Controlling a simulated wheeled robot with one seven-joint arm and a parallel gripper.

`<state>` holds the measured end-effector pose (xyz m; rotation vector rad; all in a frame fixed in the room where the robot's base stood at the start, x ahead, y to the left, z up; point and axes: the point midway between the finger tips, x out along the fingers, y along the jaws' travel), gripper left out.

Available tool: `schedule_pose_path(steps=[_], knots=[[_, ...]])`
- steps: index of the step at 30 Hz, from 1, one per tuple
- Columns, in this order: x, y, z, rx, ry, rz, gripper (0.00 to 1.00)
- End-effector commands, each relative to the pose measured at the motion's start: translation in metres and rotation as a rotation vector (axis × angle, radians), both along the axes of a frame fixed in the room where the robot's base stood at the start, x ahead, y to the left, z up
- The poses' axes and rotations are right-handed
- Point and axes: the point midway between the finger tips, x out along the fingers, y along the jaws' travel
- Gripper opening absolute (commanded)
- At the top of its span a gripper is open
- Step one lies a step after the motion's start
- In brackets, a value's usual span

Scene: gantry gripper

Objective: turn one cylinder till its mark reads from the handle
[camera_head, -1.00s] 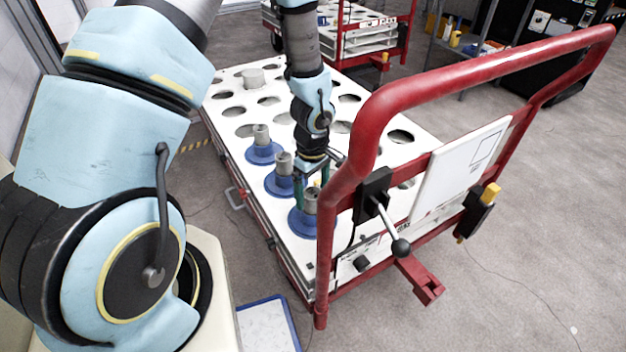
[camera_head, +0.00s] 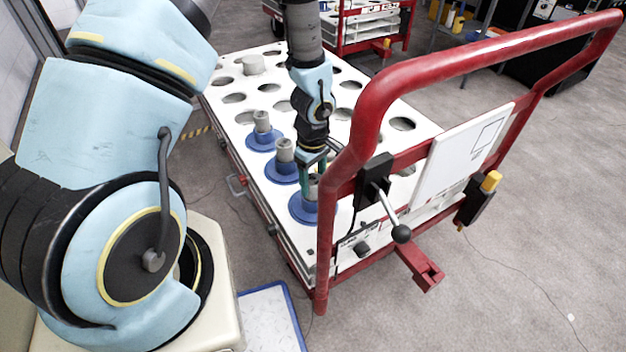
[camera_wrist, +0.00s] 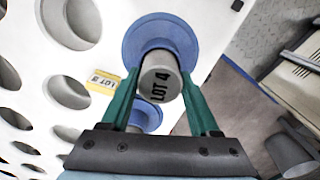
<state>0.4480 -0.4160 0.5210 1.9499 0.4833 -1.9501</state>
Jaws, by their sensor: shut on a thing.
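My gripper (camera_head: 313,186) is over the nearest of three grey cylinders on blue discs, which stand in a row along the cart's left edge. In the wrist view its two green fingers (camera_wrist: 163,100) are shut on this cylinder (camera_wrist: 172,66), one on each side. Its blue disc (camera_wrist: 140,40) lies against the white top. The black mark LOT 4 (camera_wrist: 161,86) shows on the cylinder's end and runs steeply up the picture. The red cart handle (camera_head: 440,62) rises to the right of my gripper. The other two cylinders (camera_head: 262,122) (camera_head: 285,150) stand free, farther back.
The white cart top (camera_head: 232,112) has several round holes. A yellow label (camera_wrist: 99,80) lies on it beside the held cylinder. A white board (camera_head: 465,155) and a black-knobbed lever (camera_head: 400,233) are on the handle frame, close to my gripper. Open floor (camera_head: 540,200) lies right of the cart.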

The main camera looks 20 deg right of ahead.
Motion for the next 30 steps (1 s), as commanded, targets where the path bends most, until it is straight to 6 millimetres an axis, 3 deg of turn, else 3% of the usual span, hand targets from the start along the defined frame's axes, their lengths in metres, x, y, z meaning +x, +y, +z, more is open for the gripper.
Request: schedule_pose_path(steps=[1, 10, 30], knots=[[0.0, 0.0, 0.0001, 0.0, 0.0, 0.0, 0.32], [0.0, 0.0, 0.0001, 0.0, 0.0, 0.0, 0.0], [0.0002, -0.0002, 0.0025, -0.001, 0.0, 0.0, 0.0]])
